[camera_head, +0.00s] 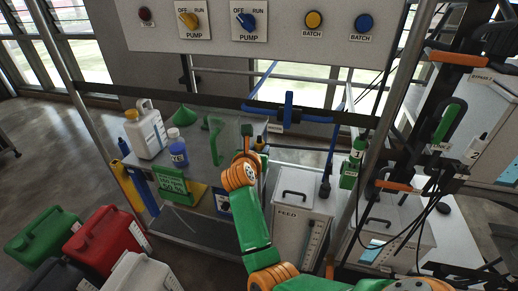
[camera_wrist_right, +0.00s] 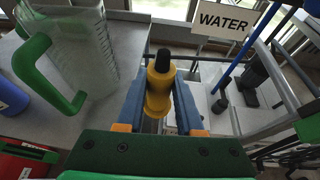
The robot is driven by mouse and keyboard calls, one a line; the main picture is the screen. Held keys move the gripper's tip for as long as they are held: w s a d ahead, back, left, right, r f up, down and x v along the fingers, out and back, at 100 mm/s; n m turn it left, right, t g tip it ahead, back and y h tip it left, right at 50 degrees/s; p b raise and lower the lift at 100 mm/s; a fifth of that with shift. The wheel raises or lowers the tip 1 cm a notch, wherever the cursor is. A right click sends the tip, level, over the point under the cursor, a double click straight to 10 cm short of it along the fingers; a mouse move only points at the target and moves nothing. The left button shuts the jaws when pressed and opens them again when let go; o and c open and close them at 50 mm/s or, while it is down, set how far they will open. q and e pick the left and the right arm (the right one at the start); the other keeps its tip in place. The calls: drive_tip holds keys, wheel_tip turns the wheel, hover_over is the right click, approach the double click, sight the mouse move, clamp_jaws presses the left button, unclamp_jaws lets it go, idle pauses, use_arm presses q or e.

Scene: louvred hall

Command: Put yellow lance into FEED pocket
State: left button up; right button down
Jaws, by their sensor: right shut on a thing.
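My right gripper (camera_head: 256,140) reaches over the far edge of the bench, mostly hidden behind my own wrist in the head view. In the right wrist view its two blue fingers (camera_wrist_right: 157,105) are shut on a yellow body with a black top, which looks like the yellow lance (camera_wrist_right: 158,90). Its lower end is hidden. The light grey tank marked FEED (camera_head: 290,226) stands on the floor right of my forearm, with a black handle on top. I cannot make out its pocket clearly. My left gripper is not in view.
The bench (camera_head: 205,165) holds a clear green-handled jug (camera_wrist_right: 85,50), a blue bottle (camera_head: 179,154) and a white canister (camera_head: 146,134). A WATER sign (camera_wrist_right: 223,22) stands behind the gripper. A metal post (camera_head: 357,180), hoses and a blue pipe (camera_head: 290,114) crowd the right side.

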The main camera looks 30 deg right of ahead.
sight(259, 191)
drive_tip(key=shift+f+b, duration=7.45)
drive_tip(key=shift+f, duration=1.55)
drive_tip(key=shift+c, duration=2.4)
unclamp_jaws()
